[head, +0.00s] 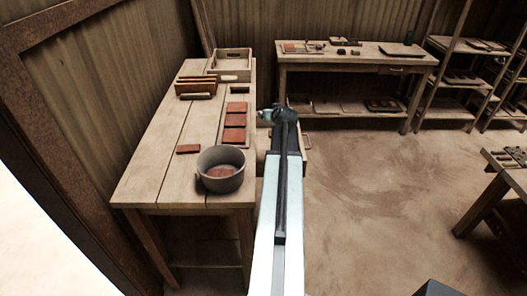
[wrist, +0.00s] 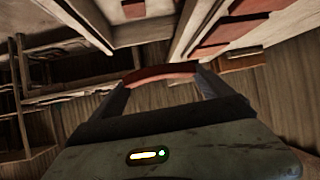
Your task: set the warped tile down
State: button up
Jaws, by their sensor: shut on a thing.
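The warped tile (wrist: 160,74) is a reddish, curved piece in the wrist view. It spans between the two fingers of my gripper (wrist: 160,82), which is shut on it. In the head view my gripper (head: 278,114) is beyond the right edge of the left workbench (head: 150,185), beside the row of red tiles. The held tile cannot be made out there. Several flat red tiles (head: 235,121) lie in a row on a pale board near the bench's right edge. They seem to show in the wrist view too (wrist: 215,38).
A grey bucket (head: 221,180) with red pieces inside stands at the bench's near end. A loose tile (head: 188,149) lies behind it. A tile rack (head: 197,86) and wooden tray (head: 231,62) stand farther back. Another bench (head: 350,58) lines the back wall.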

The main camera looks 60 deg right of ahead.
jog(key=f+b, duration=1.8)
jog(key=f, duration=0.1)
jog(key=shift+s, duration=0.2)
jog(key=o, duration=1.2)
jog(key=shift+r, duration=0.1)
